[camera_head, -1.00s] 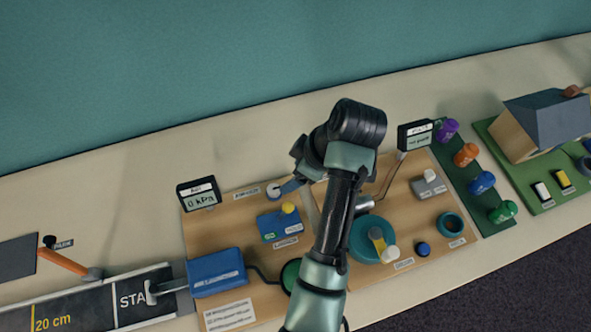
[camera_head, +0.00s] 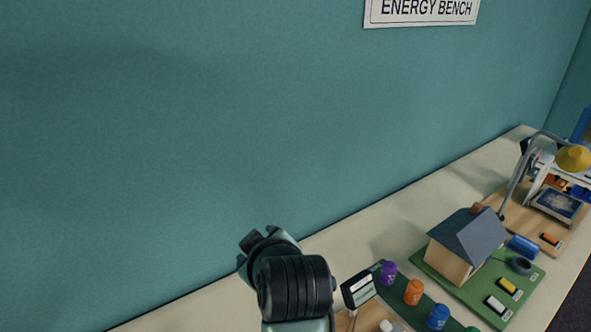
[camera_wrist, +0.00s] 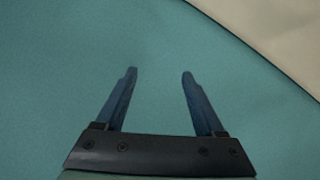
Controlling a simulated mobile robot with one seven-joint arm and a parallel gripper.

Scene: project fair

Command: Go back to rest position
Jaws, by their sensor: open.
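My gripper (camera_wrist: 158,75) shows in the wrist view with its two blue fingers spread apart and nothing between them. Behind the fingers is only the teal wall (camera_wrist: 60,60), with a strip of the pale bench top (camera_wrist: 285,35) at the upper right. In the head view my arm is raised at the bottom middle, in front of the wall and the bench's back edge. The fingers cannot be made out clearly in the head view.
Right of my arm stand a small display (camera_head: 358,289), a purple weight (camera_head: 388,273), an orange weight (camera_head: 413,292), a blue weight (camera_head: 438,316) and a model house (camera_head: 467,245) on a green board (camera_head: 490,283). A lamp (camera_head: 572,158) is farther right. A sign (camera_head: 420,12) hangs above.

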